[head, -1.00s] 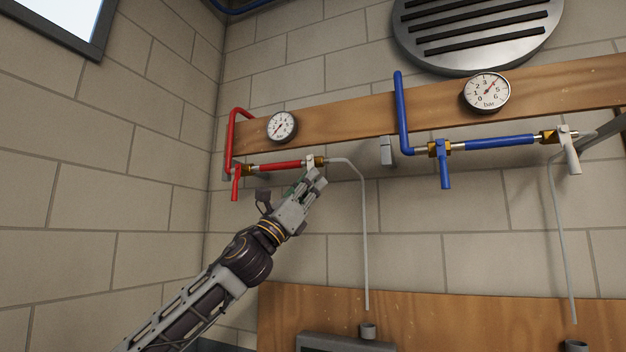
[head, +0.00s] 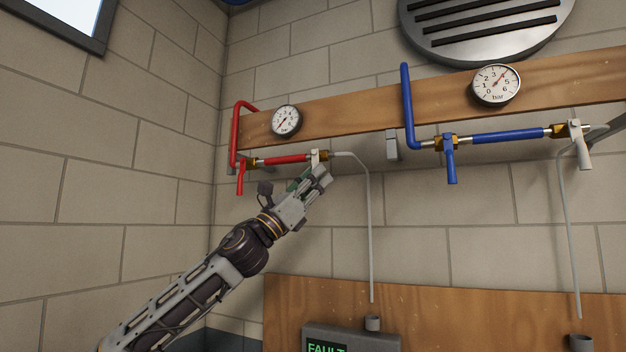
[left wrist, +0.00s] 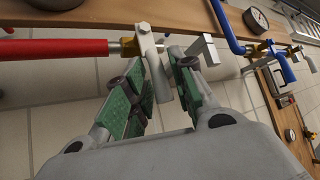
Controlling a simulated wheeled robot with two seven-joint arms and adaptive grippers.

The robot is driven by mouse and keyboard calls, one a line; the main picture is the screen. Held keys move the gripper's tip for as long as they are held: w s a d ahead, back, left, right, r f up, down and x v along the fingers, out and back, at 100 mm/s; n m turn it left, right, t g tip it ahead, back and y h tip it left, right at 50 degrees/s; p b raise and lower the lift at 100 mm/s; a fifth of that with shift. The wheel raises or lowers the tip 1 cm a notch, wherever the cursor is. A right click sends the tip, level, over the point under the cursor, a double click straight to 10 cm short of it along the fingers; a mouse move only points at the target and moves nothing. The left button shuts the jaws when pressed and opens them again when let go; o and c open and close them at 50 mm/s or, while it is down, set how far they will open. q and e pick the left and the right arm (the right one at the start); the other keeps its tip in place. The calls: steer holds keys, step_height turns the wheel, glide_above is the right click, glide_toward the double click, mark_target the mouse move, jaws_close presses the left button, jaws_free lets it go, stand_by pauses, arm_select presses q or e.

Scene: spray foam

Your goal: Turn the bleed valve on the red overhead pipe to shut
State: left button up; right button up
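The red pipe (head: 285,160) runs along the wall below a wooden board. A red lever (head: 240,178) hangs at its left end. At its right end is the bleed valve with a pale lever (head: 315,158), hanging down; its lower part is hidden by my gripper in the head view. My left gripper (head: 322,174) is just below this valve. In the left wrist view, the pale lever (left wrist: 152,60) hangs between the green-padded fingers of the left gripper (left wrist: 160,85), which are apart. Whether either pad touches it I cannot tell. My right gripper is not in view.
A blue pipe (head: 505,136) with a blue lever and a pale lever is to the right. A thin grey tube (head: 367,220) drops from the red pipe toward a small cup (head: 372,323). A gauge (head: 286,121) sits above. A box (head: 350,341) displays "FAULT".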

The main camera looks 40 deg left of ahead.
arm_select(q)
steer(key=shift+o, duration=0.4)
steer(key=shift+s+r, duration=0.1)
steer(key=shift+r, duration=0.05)
steer(key=shift+a, duration=0.15)
steer(key=shift+s+a+f, duration=0.2)
steer(key=shift+s+f, duration=0.1)
steer(key=shift+f, duration=0.1)
steer(key=shift+d+v, duration=0.1)
steer(key=shift+v, duration=1.05)
steer(key=shift+d+v, duration=0.15)
steer(key=shift+v, duration=1)
stand_by(0.5)
steer(key=shift+v, duration=0.8)
steer(key=shift+v, duration=2.35)
steer(key=shift+n, duration=0.3)
